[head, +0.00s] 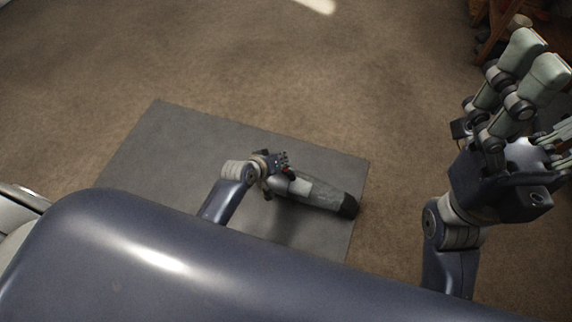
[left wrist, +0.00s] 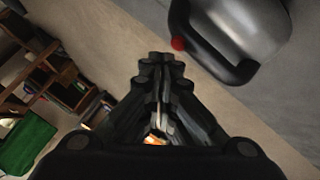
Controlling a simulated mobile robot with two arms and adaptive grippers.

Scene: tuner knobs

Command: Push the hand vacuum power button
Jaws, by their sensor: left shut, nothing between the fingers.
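The hand vacuum (head: 318,193) lies on a grey mat, its long grey body pointing right to a dark end. My left gripper (head: 281,163) is at its left, handle end, shut and empty. In the left wrist view the closed fingers (left wrist: 160,60) point toward the picture's middle. The vacuum (left wrist: 245,25) shows there at the upper right, with a dark handle loop. The red power button (left wrist: 178,43) sits at the loop's corner, just above and right of the fingertips, with a gap between them in the picture. My right gripper (head: 535,62) is raised at the right, far from the vacuum.
The grey mat (head: 160,145) lies on brown carpet and is bare to the left of the vacuum. Wooden shelving (head: 495,30) stands at the upper right corner. The left wrist view shows shelves (left wrist: 40,75) and a green box (left wrist: 28,145) at the left.

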